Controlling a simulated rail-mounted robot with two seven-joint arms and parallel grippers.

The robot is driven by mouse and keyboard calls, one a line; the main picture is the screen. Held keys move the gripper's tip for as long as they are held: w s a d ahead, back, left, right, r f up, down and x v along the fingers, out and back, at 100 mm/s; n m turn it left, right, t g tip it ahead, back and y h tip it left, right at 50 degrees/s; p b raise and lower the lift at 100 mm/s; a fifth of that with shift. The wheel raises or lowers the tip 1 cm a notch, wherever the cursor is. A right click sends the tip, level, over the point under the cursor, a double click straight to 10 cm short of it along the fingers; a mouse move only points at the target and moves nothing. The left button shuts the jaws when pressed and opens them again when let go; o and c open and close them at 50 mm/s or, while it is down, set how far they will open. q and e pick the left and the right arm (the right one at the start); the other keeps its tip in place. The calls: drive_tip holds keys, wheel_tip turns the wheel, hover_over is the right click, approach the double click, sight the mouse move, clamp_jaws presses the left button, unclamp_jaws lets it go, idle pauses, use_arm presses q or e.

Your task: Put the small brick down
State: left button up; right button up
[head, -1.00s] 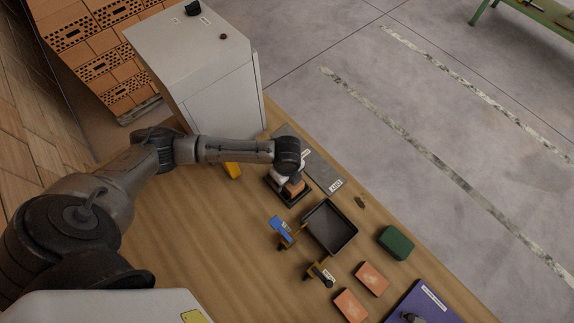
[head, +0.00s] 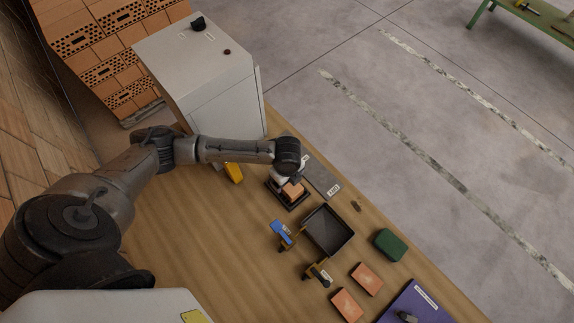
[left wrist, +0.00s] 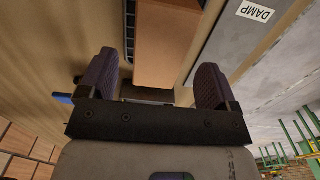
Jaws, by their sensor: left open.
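The small brick (head: 293,190) is orange-brown and sits on a black square tray (head: 289,206) on the wooden bench. In the left wrist view the brick (left wrist: 167,42) lies ahead of the fingers, with a gap beside the left finger. My left gripper (left wrist: 156,82) is open; its two dark ribbed fingers stand wide apart. In the head view my left gripper (head: 284,183) is just over the tray, partly hidden by its own wrist. My right gripper is not in view.
A grey plate labelled DAMP (head: 321,178) lies beside the tray. An empty black bin (head: 328,231), blue-handled tool (head: 281,231), green block (head: 389,244), two orange bricks (head: 366,279) and a purple board (head: 425,305) lie nearer. A grey cabinet (head: 205,75) stands behind.

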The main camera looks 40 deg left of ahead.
use_arm(q)
wheel_tip(320, 180, up, 8)
drive_tip(key=p, duration=0.8)
drive_tip(key=s+d+r+n+t+h, duration=0.25)
drive_tip(key=s+d+n, duration=0.45)
drive_tip(key=s+d, duration=0.35)
drive_tip(key=s+a+r+n+t+y, duration=0.1)
drive_tip(key=s+a+r+n+y, duration=0.1)
drive_tip(key=s+a+r+n, duration=0.2)
drive_tip(key=s+a+n, duration=0.2)
drive_tip(key=s+n, duration=0.2)
drive_tip(key=n, duration=0.1)
drive_tip(key=shift+s+a+r+n, duration=0.15)
drive_tip(key=shift+s+a+n, duration=0.15)
drive_tip(key=shift+a+n, duration=0.1)
wheel_tip(320, 180, up, 7)
drive_tip(key=p, duration=0.6)
